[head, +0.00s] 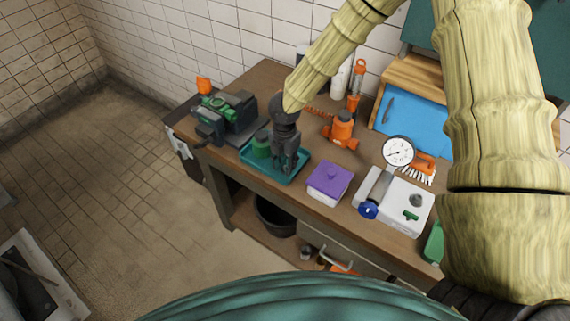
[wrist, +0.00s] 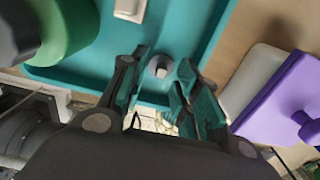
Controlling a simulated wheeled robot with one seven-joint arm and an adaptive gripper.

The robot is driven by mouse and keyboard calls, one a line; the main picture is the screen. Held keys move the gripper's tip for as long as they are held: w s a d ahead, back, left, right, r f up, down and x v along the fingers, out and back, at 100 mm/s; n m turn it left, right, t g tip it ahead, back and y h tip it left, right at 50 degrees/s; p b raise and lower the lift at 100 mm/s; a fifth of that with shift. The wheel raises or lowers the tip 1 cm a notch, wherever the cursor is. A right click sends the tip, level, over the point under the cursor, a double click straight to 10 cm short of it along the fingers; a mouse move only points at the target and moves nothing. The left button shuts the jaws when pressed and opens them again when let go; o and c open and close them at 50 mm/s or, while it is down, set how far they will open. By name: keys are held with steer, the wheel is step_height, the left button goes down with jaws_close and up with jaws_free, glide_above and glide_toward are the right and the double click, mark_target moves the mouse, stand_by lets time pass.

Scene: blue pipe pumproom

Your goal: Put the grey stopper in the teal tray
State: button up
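The teal tray (head: 253,163) lies at the left part of the bench, and its floor fills the middle of the wrist view (wrist: 190,25). A small grey stopper (wrist: 160,67) with a pale rim shows against the tray floor in the wrist view, between my fingers. My gripper (head: 287,167) points down over the tray. In the wrist view its fingers (wrist: 163,60) are apart, with gaps visible on both sides of the stopper. In the head view my gripper hides the stopper.
A green round container (head: 262,145) stands in the tray, left of my gripper. A white piece (wrist: 131,8) also lies in it. A purple-lidded box (head: 329,182) is close on the right, a green pump (head: 228,115) on the left, and an orange valve (head: 341,129) behind.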

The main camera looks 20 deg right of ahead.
step_height(320, 180, up, 11)
steer(key=b, duration=0.2)
steer(key=shift+r+b, duration=0.15)
steer(key=shift+b, duration=0.25)
